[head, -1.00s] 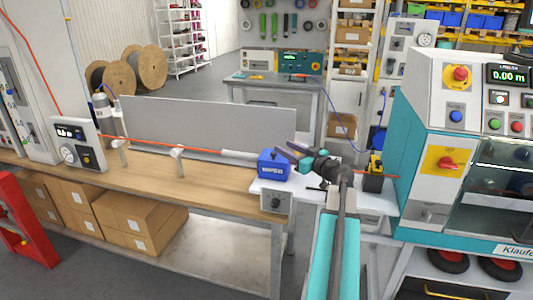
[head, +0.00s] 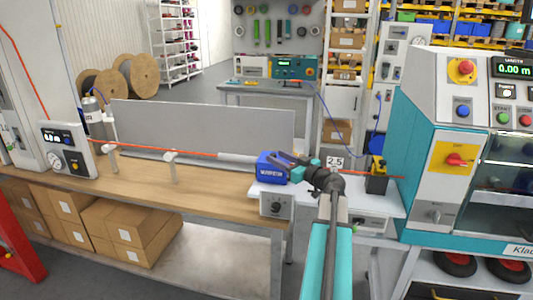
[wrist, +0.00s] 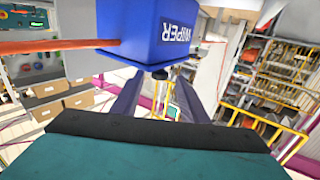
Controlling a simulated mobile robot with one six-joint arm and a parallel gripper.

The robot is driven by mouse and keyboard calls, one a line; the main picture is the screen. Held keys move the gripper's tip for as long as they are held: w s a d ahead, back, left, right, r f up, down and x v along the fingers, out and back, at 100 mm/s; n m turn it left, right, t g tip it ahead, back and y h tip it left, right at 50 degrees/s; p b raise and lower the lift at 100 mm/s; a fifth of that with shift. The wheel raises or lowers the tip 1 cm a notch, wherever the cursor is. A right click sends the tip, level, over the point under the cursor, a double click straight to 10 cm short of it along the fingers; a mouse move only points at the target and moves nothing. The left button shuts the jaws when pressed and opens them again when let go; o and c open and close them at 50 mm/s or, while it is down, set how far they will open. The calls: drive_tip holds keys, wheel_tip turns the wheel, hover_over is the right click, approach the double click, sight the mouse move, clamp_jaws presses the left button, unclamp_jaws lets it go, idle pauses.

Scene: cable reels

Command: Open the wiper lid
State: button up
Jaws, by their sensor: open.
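The wiper is a blue box (head: 269,171) with white lettering, at the right end of the wooden bench. My gripper (head: 279,157) reaches in from the right at the box's upper right side, and its dark purple fingers overlap the box in the head view. In the wrist view the blue wiper box (wrist: 170,25) fills the top middle, its lettering upside down. A small dark knob (wrist: 160,75) sticks out from it. My gripper (wrist: 165,84) is open, with one finger on each side of the knob. I cannot tell whether the fingers touch anything. The lid looks closed.
A black and yellow device (head: 377,177) stands to the right. A grey panel (head: 200,126) stands behind.

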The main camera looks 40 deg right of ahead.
drive_tip(key=shift+w+d+p, duration=0.2)
drive_tip(key=shift+w+p, duration=1)
drive_tip(key=shift+w, duration=2.45)
